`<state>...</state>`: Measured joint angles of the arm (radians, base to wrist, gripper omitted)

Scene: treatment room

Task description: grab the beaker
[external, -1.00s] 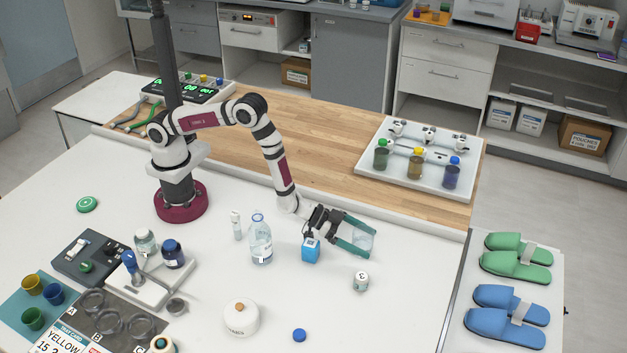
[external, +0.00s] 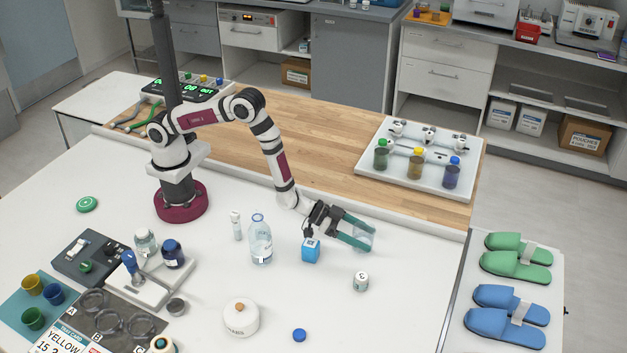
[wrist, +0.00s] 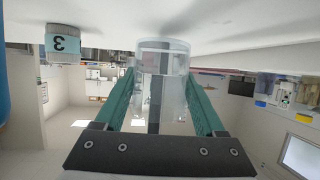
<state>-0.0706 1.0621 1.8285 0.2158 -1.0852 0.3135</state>
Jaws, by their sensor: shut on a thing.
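The clear glass beaker (external: 364,235) is at the right part of the white table, near the wooden strip. My gripper (external: 368,239) reaches it from the left, with its green fingers on either side of the glass. In the wrist view the beaker (wrist: 163,62) sits between the two green fingers of my gripper (wrist: 162,78), which are shut on it. I cannot tell for sure whether its base touches the table.
A clear bottle (external: 260,240) stands to the left. The table right of the jar is clear.

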